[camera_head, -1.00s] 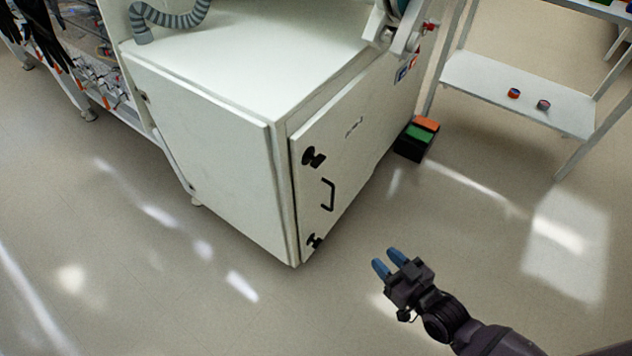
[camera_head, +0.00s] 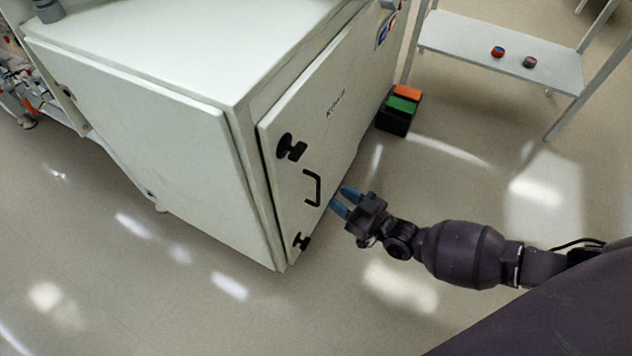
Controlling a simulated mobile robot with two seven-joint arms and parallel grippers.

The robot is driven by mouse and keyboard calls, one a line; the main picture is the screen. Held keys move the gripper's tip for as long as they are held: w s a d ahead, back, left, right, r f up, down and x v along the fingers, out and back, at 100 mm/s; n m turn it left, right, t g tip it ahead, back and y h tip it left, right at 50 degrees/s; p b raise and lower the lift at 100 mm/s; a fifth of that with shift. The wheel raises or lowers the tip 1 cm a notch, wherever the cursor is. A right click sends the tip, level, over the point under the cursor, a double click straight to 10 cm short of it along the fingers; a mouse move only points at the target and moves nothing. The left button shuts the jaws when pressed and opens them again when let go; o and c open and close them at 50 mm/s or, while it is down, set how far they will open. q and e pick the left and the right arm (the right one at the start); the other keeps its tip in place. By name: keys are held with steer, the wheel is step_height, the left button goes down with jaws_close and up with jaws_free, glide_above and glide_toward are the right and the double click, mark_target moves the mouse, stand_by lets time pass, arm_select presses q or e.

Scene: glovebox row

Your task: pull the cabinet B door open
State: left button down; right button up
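The white cabinet door (camera_head: 335,120) faces right and looks closed, with dark lettering that I cannot read clearly. A black bar handle (camera_head: 313,188) is on it, between an upper black knob (camera_head: 291,147) and a lower black knob (camera_head: 302,241). My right gripper (camera_head: 341,201) has blue fingertips with a gap between them. It is open and empty, just right of the handle and pointing at it, apart from it in the picture. My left gripper is out of view.
A black box with green and orange parts (camera_head: 397,110) stands on the floor by the door's far end. A white shelf (camera_head: 500,50) holds two small round items.

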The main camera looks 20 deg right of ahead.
steer(key=shift+b+x, duration=0.65)
steer(key=shift+x, duration=3.1)
steer(key=shift+c, duration=0.4)
jaws_close()
